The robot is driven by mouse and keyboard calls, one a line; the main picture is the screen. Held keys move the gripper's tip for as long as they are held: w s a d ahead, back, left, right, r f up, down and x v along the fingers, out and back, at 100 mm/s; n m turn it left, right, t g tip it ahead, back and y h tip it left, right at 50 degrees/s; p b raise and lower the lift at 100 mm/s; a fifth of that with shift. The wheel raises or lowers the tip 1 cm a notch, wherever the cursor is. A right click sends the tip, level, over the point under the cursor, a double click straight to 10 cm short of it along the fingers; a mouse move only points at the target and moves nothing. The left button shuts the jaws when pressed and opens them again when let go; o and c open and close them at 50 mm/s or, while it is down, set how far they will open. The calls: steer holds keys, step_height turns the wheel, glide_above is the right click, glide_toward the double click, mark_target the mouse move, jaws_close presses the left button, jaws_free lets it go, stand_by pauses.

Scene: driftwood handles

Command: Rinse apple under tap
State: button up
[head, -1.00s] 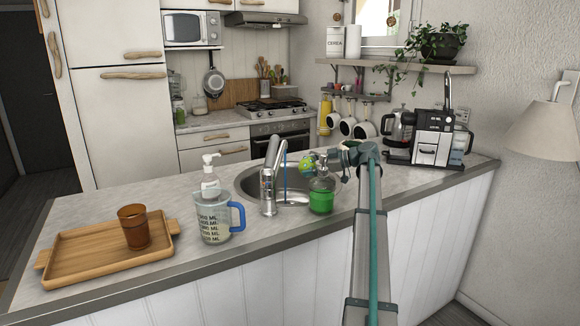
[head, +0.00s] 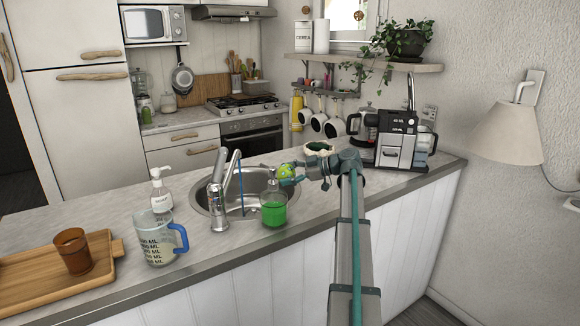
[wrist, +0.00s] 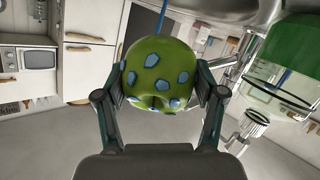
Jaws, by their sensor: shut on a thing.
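The apple (head: 287,171), green with blue spots, is held between the fingers of my gripper (head: 291,174), which is shut on it. It fills the middle of the wrist view (wrist: 162,68), with a finger on each side. The apple is in the air near the right side of the sink (head: 207,203), above and just right of the green soap bottle. The tap (head: 219,200) stands at the sink's front edge. A thin blue water stream (head: 241,190) falls from it into the sink, left of the apple and apart from it.
A green soap bottle (head: 273,209) stands at the sink's front right. A measuring jug (head: 157,243), white soap dispenser (head: 160,194) and wooden tray (head: 100,264) with a brown cup (head: 73,251) are left. A bowl (head: 318,149) shows behind my gripper; a coffee machine (head: 397,143) stands right.

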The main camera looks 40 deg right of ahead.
mark_target(287, 165)
steer(key=shift+d, duration=0.15)
steer(key=shift+r, duration=0.25)
steer(key=shift+a+r+p, duration=0.2)
steer(key=shift+r+p, duration=0.45)
step_height(287, 165, up, 11)
steer(key=p, duration=0.9)
steer(key=shift+r, duration=0.15)
